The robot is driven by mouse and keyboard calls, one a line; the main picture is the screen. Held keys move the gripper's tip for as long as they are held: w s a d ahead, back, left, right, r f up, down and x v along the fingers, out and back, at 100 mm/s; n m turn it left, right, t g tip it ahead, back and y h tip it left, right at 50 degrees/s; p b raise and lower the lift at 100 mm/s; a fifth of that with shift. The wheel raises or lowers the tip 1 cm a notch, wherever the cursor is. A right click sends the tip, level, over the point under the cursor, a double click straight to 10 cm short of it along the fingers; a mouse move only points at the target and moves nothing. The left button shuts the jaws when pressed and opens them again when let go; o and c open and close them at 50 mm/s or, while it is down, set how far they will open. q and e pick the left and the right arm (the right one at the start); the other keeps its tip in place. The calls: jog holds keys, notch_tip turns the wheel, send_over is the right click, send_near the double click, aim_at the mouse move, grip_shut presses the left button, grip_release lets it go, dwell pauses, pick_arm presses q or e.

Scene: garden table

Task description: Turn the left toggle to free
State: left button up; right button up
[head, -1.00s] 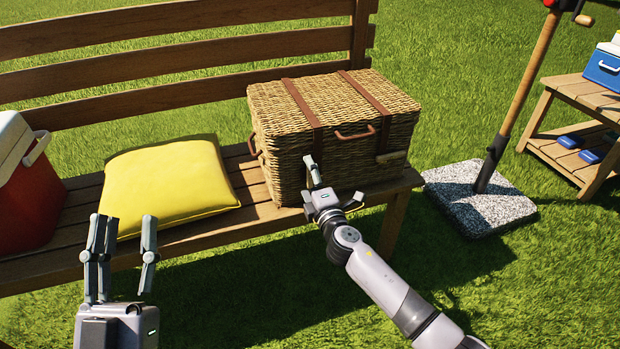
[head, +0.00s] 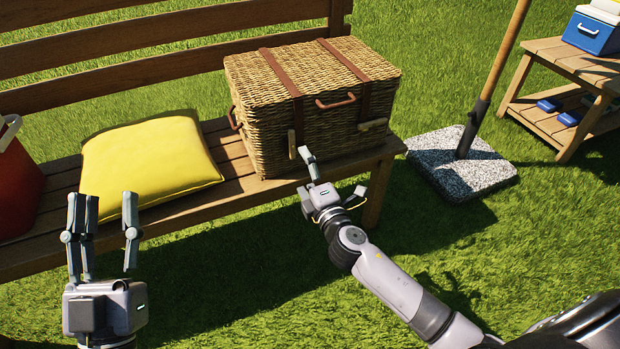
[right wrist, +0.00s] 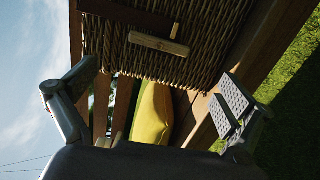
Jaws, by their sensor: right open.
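The wicker basket (head: 255,125) stands on the bench, lid down, with two brown straps. The left toggle (head: 292,144) is a small pale wooden bar, upright and in line with the left strap's front end. In the right wrist view the toggle (right wrist: 158,44) lies along the dark strap, ahead of my fingers. The right toggle (head: 373,125) lies crosswise at the right strap. My right gripper (head: 333,176) is open and empty, just in front of the basket and apart from the left toggle. My left gripper (head: 103,225) is open and empty, in front of the cushion.
A yellow cushion (head: 150,165) lies on the wooden bench (head: 225,150) left of the basket. A red cooler (head: 15,190) is at the far left. A pole in a stone base (head: 465,170) stands right of the bench, with a small side table (head: 545,65) beyond it.

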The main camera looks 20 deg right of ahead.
jog(key=shift+s, duration=1.7)
